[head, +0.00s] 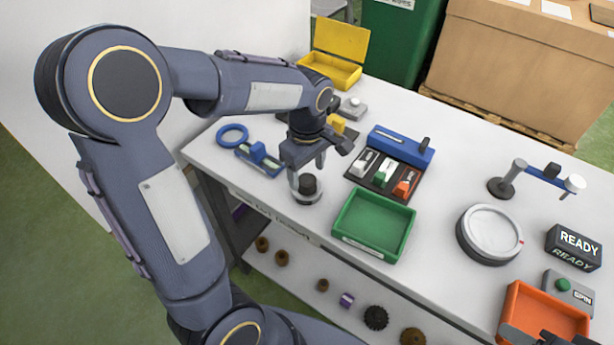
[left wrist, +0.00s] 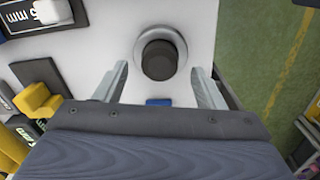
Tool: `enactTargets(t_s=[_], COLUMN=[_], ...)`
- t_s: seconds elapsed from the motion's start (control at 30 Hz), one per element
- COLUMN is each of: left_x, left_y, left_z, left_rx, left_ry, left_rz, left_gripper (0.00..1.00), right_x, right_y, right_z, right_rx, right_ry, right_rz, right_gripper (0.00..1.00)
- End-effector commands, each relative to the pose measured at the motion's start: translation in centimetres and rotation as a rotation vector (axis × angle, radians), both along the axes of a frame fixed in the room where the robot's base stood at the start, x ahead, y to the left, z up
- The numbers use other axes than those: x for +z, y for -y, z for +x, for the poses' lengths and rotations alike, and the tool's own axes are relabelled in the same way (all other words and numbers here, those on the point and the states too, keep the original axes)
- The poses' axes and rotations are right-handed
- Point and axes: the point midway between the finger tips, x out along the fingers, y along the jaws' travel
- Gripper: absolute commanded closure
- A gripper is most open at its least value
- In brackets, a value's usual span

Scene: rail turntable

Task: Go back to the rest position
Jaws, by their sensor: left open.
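My left gripper (head: 307,172) points down over the near left part of the white table. Its fingers are apart and nothing is gripped. A black knob on a round silver base (head: 307,187) is right below the fingertips. In the left wrist view the knob (left wrist: 159,60) shows ahead of the two spread fingers (left wrist: 160,85), with white table around it. A dark part, probably my right gripper (head: 545,336), shows at the bottom right edge by the orange tray; its jaws cannot be made out.
The green tray (head: 346,243) is just right of the knob. Behind are a rack with labelled blocks (head: 383,174), a blue ring (head: 232,135) and a yellow box (head: 331,68). The round turntable (head: 490,232), READY sign (head: 574,247) and orange tray (head: 517,302) are at right.

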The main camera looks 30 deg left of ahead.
Motion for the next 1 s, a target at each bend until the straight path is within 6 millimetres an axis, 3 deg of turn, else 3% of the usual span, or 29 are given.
enactTargets(t_s=[0.1, 0.23, 0.57, 0.67, 0.83, 1.0], left_x=[2.2, 3.7, 4.5, 5.2, 6.7, 7.0], left_y=[0.0, 0.0, -0.1, -0.1, 0.4, 2.0], left_z=[0.1, 0.1, -0.3, -1.9, -7.3, -12.8], left_rx=[-0.001, -0.001, -0.016, -0.098, -0.412, -0.767], left_ry=[0.006, 0.004, 0.008, 0.043, 0.206, 0.424], left_rz=[-0.001, 0.0, -0.008, -0.049, -0.143, -0.137], left_gripper=[0.37, 0.37, 0.37, 0.37, 0.37, 0.37], right_x=[0.1, 0.1, 0.1, 0.1, 0.1, 0.1], right_y=[0.0, 0.0, 0.0, 0.0, 0.0, 0.0], right_z=[0.0, 0.0, 0.0, 0.0, 0.0, 0.0], right_rx=[0.0, 0.0, 0.0, 0.0, 0.0, 0.0], right_ry=[0.0, 0.0, 0.0, 0.0, 0.0, 0.0], right_rz=[0.0, 0.0, 0.0, 0.0, 0.0, 0.0], right_gripper=[0.56, 0.56, 0.56, 0.56, 0.56, 0.56])
